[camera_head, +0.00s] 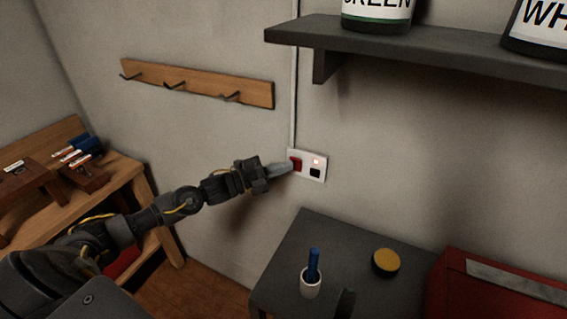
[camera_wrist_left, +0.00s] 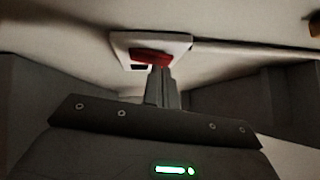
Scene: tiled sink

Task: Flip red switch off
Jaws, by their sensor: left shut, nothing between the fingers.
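A white wall plate (camera_head: 320,172) holds a red switch (camera_head: 296,164), a small glowing light (camera_head: 317,161) and a black square. My left gripper (camera_head: 290,169) is shut and empty, with its tips at the red switch. In the left wrist view the shut fingers (camera_wrist_left: 160,73) point at the lower edge of the red switch (camera_wrist_left: 152,57) on the plate (camera_wrist_left: 178,43). They look to be touching it or very close; I cannot tell which. The fingertips hide part of the switch.
A grey shelf (camera_head: 420,45) with labelled containers juts out above right. A wooden hook rail (camera_head: 197,84) is at upper left. Below, a dark table (camera_head: 330,240) bears a cup (camera_head: 311,283) with a blue item and a yellow round sponge (camera_head: 385,262).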

